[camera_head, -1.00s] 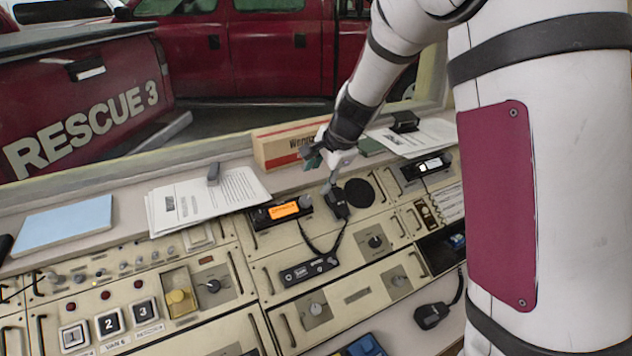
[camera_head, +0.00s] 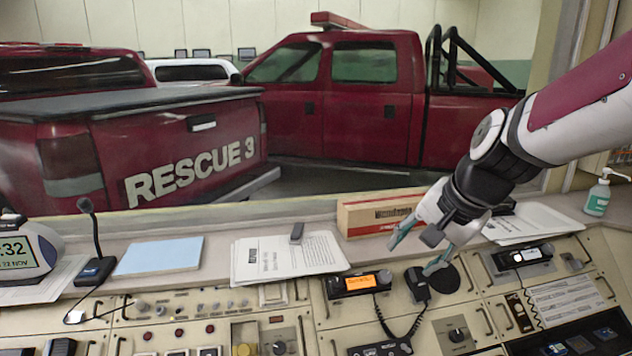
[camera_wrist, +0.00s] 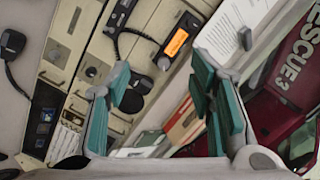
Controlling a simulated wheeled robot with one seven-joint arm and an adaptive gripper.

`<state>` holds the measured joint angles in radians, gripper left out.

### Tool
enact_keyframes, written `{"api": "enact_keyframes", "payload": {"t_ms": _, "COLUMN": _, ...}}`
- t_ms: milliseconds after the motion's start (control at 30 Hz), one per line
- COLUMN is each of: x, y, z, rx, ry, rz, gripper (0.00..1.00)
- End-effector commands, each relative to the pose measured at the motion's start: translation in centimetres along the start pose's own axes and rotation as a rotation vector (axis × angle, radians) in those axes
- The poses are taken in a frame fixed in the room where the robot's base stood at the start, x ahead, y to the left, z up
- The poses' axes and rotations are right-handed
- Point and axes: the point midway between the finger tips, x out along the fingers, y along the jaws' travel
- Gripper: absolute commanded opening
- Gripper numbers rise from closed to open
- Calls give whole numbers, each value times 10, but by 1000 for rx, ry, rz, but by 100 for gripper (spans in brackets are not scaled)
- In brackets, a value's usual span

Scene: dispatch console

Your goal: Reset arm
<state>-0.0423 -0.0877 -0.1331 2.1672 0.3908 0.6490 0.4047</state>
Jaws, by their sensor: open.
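My gripper (camera_head: 418,255) is open, with teal finger pads, and nothing shows between the fingers. In the head view it is above the console, in front of the cardboard box (camera_head: 372,214). A black hand microphone (camera_head: 417,284) with a coiled cord is on the console just below it, beside a radio with an orange screen (camera_head: 358,284). In the wrist view my gripper (camera_wrist: 160,105) shows with both fingers spread apart. The orange-screen radio (camera_wrist: 176,43) is beyond them. My arm comes in from the right side of the head view.
Papers (camera_head: 288,258) and a blue folder (camera_head: 158,256) lie on the ledge. A desk microphone (camera_head: 94,268) and a clock (camera_head: 20,250) stand at left. A sanitizer bottle (camera_head: 597,195) stands at right. A window frame borders the ledge, with red trucks (camera_head: 340,95) beyond.

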Motion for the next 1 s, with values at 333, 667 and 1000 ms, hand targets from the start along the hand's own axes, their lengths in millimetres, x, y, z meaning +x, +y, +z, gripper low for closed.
{"api": "enact_keyframes", "payload": {"t_ms": 333, "x": -85, "y": 65, "z": 86, "rx": -489, "ry": 31, "rz": 76, "gripper": 49}}
{"api": "enact_keyframes", "payload": {"t_ms": 667, "x": -114, "y": 123, "z": 129, "rx": -782, "ry": 67, "rz": 190, "gripper": 49}}
{"api": "enact_keyframes", "payload": {"t_ms": 1000, "x": -116, "y": 130, "z": 132, "rx": -811, "ry": 69, "rz": 205, "gripper": 49}}
